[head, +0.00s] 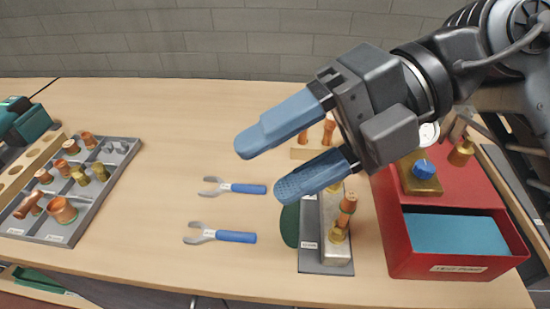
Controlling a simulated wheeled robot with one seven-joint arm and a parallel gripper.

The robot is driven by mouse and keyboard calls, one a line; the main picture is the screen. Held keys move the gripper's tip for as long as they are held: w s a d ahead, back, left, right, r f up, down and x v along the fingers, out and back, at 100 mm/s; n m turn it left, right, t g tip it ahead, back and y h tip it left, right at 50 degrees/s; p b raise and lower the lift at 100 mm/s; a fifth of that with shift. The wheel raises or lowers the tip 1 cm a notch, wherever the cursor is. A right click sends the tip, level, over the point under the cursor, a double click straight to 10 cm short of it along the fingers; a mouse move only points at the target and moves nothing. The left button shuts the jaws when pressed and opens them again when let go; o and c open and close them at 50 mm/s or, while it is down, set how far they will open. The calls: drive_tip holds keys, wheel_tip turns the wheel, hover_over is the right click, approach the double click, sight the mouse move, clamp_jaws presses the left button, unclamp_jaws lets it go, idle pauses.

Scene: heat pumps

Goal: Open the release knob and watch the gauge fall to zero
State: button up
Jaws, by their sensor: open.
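A red box (396,238) stands at the right of the table, with a label on its front that seems to read "test pump" and a blue surface inside. A blue knob (424,168) sits on a brass block (417,187) at the box's back part; I take it for the release knob. A white gauge (428,134) shows just behind it, partly hidden by my arm; its needle is too small to read. My gripper (268,166) is open and empty, above the middle of the table, left of the knob and apart from it.
Two blue-handled wrenches (238,188) (232,237) lie mid-table. A metal block with copper and brass fittings (341,236) stands left of the red box. A grey tray (112,172) of fittings is at the left. The table between tray and wrenches is clear.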

drive_tip(key=shift+s+a+r+y, duration=0.45)
drive_tip(key=shift+s+r+y, duration=0.05)
